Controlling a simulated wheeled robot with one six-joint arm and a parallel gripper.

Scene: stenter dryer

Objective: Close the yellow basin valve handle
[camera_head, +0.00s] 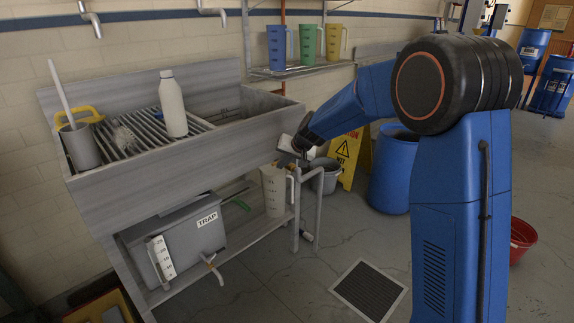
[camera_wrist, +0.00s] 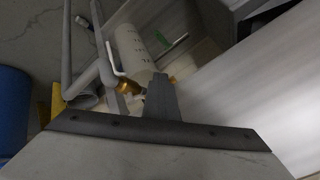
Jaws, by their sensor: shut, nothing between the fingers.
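My gripper (camera_head: 298,150) is shut and empty, beside the right end of the grey sink basin (camera_head: 165,150). In the wrist view its closed fingers (camera_wrist: 160,88) point toward a brass-yellow fitting (camera_wrist: 128,88), with another brass-yellow bit (camera_wrist: 178,80) just right of the fingertips. These may be parts of the basin valve; the fingers hide what lies between them, and I cannot tell whether they touch. No valve handle shows clearly as such in the head view.
A white measuring jug (camera_head: 275,190) stands on the shelf under the basin, near the gripper; it also shows in the wrist view (camera_wrist: 133,50). A grey TRAP box (camera_head: 185,238) is to its left. A yellow wet-floor sign (camera_head: 347,158) and blue barrel (camera_head: 393,170) stand right.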

